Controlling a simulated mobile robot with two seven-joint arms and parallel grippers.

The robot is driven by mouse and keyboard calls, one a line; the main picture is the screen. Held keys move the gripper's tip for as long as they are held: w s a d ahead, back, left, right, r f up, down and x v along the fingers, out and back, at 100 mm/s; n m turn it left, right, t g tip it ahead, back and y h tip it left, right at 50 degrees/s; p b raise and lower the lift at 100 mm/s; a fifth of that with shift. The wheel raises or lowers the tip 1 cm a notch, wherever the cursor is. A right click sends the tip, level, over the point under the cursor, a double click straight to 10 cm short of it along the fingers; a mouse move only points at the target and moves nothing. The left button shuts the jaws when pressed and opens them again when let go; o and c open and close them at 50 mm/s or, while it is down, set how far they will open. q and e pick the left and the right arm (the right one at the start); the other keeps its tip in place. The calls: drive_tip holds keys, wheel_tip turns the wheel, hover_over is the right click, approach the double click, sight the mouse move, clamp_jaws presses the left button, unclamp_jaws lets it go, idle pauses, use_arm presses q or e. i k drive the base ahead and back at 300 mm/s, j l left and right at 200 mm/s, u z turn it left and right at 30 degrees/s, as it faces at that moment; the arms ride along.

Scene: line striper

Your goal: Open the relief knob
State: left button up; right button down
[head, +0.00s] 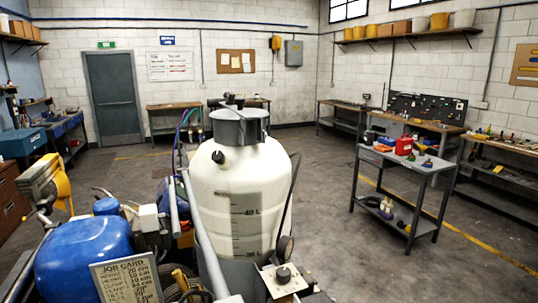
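A large white tank (240,190) with level marks and a grey lid (238,127) stands in the middle, part of the line striper. A dark knob (283,275) sits on a light square plate (283,284) at the bottom, just right of centre. Above it is a small round gauge (285,248). Another small black knob (219,157) is on the upper front of the tank. No label shows which knob is the relief knob, and I cannot tell whether either is open or closed. Neither of my grippers is in view.
A blue rounded tank (85,258) and a job card (127,280) are at the lower left. A grey bar (203,235) runs in front of the white tank. A grey cart (408,163) with a red can stands right. Floor between them is clear.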

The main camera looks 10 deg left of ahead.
sight(217, 156)
drive_tip(key=i+j+u, duration=0.3)
drive_tip(key=j, duration=0.3)
drive_tip(key=i+j+u, duration=0.25)
drive_tip(key=i+j, duration=0.25)
